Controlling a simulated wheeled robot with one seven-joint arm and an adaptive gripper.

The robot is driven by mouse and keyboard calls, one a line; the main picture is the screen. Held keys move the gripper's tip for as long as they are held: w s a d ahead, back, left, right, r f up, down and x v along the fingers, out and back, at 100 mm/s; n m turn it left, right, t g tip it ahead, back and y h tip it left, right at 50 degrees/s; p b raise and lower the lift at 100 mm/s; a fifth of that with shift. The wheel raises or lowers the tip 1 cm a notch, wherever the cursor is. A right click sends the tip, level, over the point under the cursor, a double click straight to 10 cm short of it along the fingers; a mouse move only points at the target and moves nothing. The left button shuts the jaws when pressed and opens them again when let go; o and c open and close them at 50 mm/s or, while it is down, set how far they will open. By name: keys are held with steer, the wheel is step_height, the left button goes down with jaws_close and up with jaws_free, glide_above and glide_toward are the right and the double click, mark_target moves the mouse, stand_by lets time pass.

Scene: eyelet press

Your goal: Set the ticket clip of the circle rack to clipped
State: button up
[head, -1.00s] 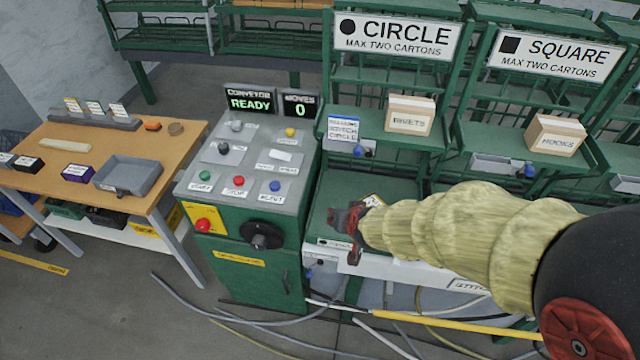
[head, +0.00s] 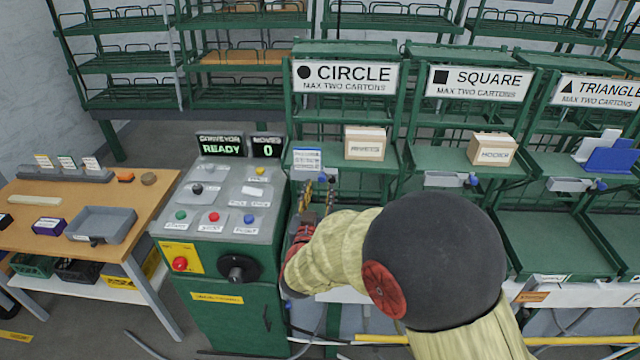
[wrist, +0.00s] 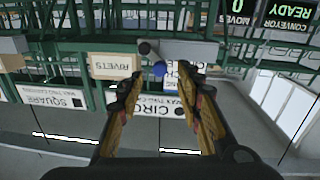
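The circle rack carries the CIRCLE sign (head: 345,75). In the upside-down wrist view, its grey ticket clip (wrist: 190,50) has a dark cylindrical end and a blue knob (wrist: 160,68). In the head view my gripper and arm hide most of this clip. My gripper (head: 320,184) is upright below the rack's upper shelf. In the wrist view its two fingers (wrist: 168,88) are spread apart, with the blue knob showing in the gap between their tips. Nothing is held, and I cannot tell whether a finger touches the knob. The clip's setting is unclear.
A ticket card (head: 306,158) stands at the left of the circle shelf, beside the RIVETS carton (head: 364,143). The square rack has a HOOKS carton (head: 492,149) and its own grey clip (head: 445,179). The control console (head: 222,205) stands close to my gripper's left.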

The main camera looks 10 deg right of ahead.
mark_target(321, 181)
steer(key=shift+b+x, duration=0.3)
steer(key=shift+x, duration=2.1)
steer(key=c, duration=0.4)
jaws_close()
